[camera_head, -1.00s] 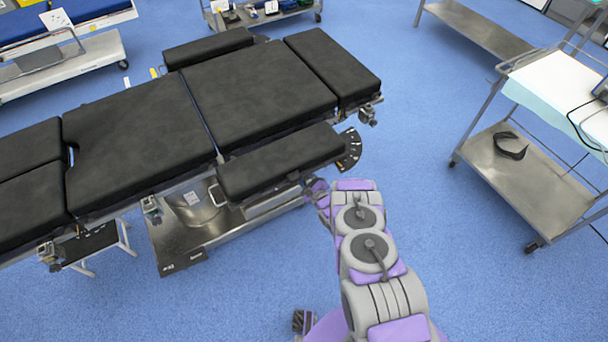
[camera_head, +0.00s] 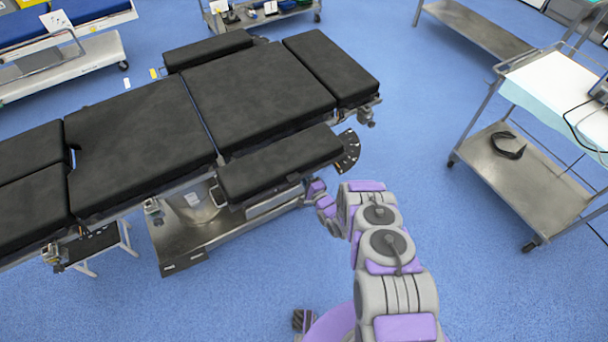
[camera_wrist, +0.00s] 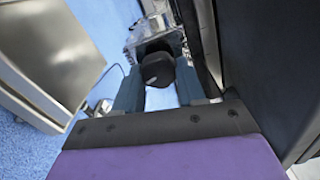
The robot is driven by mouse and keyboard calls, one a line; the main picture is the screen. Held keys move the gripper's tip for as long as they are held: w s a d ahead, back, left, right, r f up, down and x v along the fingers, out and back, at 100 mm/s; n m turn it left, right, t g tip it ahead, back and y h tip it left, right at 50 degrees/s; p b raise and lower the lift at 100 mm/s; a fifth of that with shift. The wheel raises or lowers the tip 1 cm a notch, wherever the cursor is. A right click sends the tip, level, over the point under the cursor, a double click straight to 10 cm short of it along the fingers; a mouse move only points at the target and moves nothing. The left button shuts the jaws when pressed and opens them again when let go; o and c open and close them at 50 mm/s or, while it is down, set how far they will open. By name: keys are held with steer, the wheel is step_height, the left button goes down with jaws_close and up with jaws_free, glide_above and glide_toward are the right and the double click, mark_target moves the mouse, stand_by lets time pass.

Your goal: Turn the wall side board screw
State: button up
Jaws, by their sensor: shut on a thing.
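The side board (camera_head: 282,163) is a black padded armrest along the near side of the operating table in the head view. Its screw has a black knob (camera_wrist: 156,68), seen in the wrist view below a metal clamp. My gripper (camera_wrist: 158,88) is shut on this knob, with one dark finger on each side of it. In the head view my purple and grey arm reaches to the underside of the side board, where the screw and fingertips are hidden.
The black operating table (camera_head: 262,85) fills the left and middle. A metal trolley (camera_head: 520,170) with a black band on its lower shelf stands at right. A silver table base (camera_head: 180,243) lies under the board. Blue floor between arm and trolley is free.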

steer(key=shift+s+a+f+n, duration=0.1)
steer(key=shift+n, duration=5.35)
steer(key=shift+s+a+n, duration=0.1)
steer(key=shift+s+n, duration=0.05)
steer(key=shift+n, duration=5.35)
steer(key=shift+s+a+f+n, duration=0.1)
steer(key=shift+n, duration=5.35)
steer(key=o, duration=0.9)
steer(key=shift+w, duration=0.1)
steer(key=shift+o, duration=0.8)
steer(key=shift+r, duration=0.15)
